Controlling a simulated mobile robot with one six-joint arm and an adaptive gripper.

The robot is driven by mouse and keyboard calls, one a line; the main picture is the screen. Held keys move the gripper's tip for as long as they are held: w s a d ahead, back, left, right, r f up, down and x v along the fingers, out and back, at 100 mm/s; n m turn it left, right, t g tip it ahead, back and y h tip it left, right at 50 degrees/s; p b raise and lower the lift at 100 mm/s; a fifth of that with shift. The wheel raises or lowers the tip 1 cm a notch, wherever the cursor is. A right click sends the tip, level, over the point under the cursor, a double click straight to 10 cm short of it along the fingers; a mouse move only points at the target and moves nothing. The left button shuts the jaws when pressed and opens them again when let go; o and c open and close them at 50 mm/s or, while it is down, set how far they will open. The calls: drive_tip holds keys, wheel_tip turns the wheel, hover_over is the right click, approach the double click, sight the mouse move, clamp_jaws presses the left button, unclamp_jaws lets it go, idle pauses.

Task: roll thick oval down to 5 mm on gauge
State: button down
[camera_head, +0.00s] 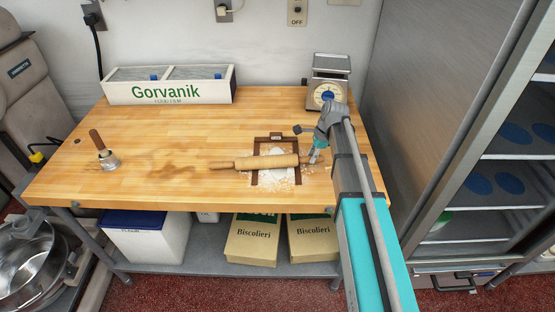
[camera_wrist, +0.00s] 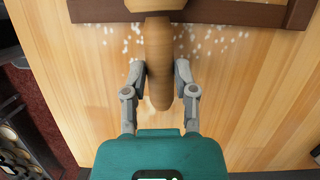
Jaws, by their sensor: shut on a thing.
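The wooden rolling pin (camera_head: 262,162) lies crosswise over a dark brown frame (camera_head: 257,147), apparently the gauge, on the wooden worktop. My gripper (camera_head: 315,157) is at the pin's right end. In the wrist view my gripper (camera_wrist: 160,88) is shut on the rolling pin (camera_wrist: 158,50), one finger on each side of its handle. Part of the frame (camera_wrist: 240,12) shows at the top there. Inside the frame is a white, floury patch (camera_head: 272,178); the dough's outline and thickness cannot be told, and the pin covers part of this area.
A wooden-handled tool (camera_head: 104,152) stands at the left of the worktop. The worktop between the tool and the pin is clear. A steel fridge (camera_head: 440,110) stands at the right.

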drive_tip(key=shift+w+a, duration=0.1)
drive_tip(key=shift+w, duration=0.75)
drive_tip(key=shift+r, duration=0.2)
drive_tip(key=shift+c, duration=1.6)
unclamp_jaws()
drive_tip(key=p+v, duration=0.6)
